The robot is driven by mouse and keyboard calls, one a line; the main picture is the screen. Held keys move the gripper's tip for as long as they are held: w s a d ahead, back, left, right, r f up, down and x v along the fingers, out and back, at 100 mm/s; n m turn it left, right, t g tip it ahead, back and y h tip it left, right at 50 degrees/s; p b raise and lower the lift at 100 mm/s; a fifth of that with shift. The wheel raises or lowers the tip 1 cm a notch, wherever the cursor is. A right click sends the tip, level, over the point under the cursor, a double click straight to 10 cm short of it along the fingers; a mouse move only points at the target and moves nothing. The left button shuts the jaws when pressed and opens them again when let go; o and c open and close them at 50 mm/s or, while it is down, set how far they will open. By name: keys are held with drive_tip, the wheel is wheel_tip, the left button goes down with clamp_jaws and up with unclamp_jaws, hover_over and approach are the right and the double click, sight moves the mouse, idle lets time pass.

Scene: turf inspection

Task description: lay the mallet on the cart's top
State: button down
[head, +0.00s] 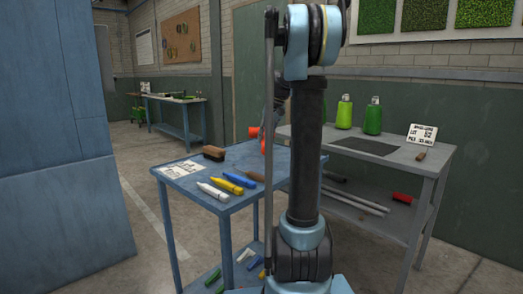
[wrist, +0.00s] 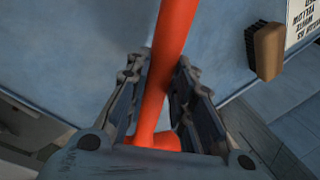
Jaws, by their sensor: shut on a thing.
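The orange mallet (wrist: 168,50) is between the fingers of my gripper (wrist: 159,70) in the wrist view. Its long part runs up the picture, with a thicker crosswise part at the lower end. My gripper is shut on it. In the head view only small orange parts of the mallet (head: 253,132) show beside my arm, which hides most of it and the gripper. The cart's blue top (head: 205,195) also lies behind the mallet in the wrist view (wrist: 85,45). I cannot tell how big the gap between them is.
On the cart top are a brush (head: 214,153), paper cards (head: 181,170), and white, yellow and blue markers (head: 231,180). The brush also shows in the wrist view (wrist: 268,52). A grey bench (head: 440,160) with green bottles (head: 373,115) stands behind at right. A blue cabinet (head: 60,150) stands left.

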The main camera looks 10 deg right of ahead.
drive_tip(key=shift+f, duration=2.25)
drive_tip(key=c, duration=1.4)
unclamp_jaws()
drive_tip(key=v, duration=1.2)
